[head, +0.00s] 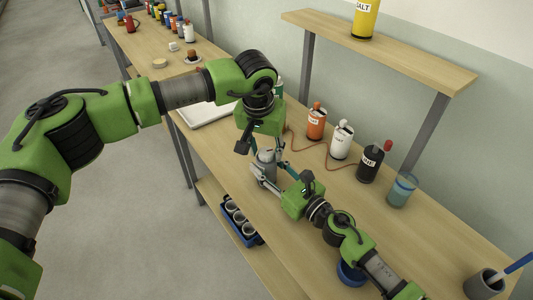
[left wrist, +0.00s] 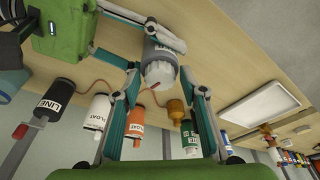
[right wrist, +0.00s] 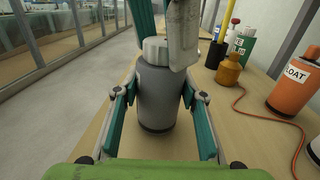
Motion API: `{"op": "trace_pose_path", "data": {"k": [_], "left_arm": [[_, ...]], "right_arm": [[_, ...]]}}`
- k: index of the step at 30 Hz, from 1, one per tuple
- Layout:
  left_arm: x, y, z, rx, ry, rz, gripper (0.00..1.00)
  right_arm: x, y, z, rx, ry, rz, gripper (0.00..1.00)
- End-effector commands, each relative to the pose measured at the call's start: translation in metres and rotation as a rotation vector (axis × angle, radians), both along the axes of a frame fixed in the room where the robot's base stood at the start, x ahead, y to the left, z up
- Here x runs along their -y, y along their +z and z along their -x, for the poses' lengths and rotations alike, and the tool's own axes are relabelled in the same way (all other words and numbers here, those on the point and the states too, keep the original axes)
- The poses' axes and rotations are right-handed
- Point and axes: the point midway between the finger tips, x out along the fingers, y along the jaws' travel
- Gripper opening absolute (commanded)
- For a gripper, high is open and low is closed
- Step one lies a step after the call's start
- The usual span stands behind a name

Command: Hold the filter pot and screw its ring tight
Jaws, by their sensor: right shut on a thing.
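The filter pot (head: 266,157) is a grey cylinder standing upright on the bench near its front edge. Its pale ring (right wrist: 155,50) sits on top, and a small red mark shows on it in the left wrist view (left wrist: 158,74). My right gripper (right wrist: 158,95) is shut on the pot's grey body, one finger on each side. My left gripper (left wrist: 165,82) points down from above with its fingers spread apart around the ring's height. In the right wrist view one left finger partly hides the ring's right side. I cannot tell whether it touches.
Orange (head: 316,122), white (head: 342,139) and black (head: 370,161) bottles stand behind the pot, with a brown tube along the bench. A beaker (head: 402,190) stands farther right. A blue crate of cups (head: 241,222) is on the lower shelf. A white tray (head: 207,115) lies left.

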Motion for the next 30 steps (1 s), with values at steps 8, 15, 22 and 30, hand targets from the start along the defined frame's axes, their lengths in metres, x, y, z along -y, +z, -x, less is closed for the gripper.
{"op": "trace_pose_path", "data": {"k": [8, 15, 22, 30], "left_arm": [[0.0, 0.022, -0.001, 0.003, 0.0, 0.001, 0.39], [0.0, 0.046, -0.001, 0.003, 0.0, 0.0, 0.39], [0.0, 0.06, 0.0, 0.001, 0.0, 0.001, 0.39], [0.0, 0.06, 0.0, 0.001, 0.0, 0.0, 0.39]], "right_arm": [[0.0, 0.0, 0.0, 0.0, 0.0, 0.0, 0.14], [0.0, 0.0, 0.0, 0.0, 0.0, 0.0, 0.14], [0.0, 0.0, 0.0, 0.0, 0.0, 0.0, 0.14], [0.0, 0.0, 0.0, 0.0, 0.0, 0.0, 0.58]]}}
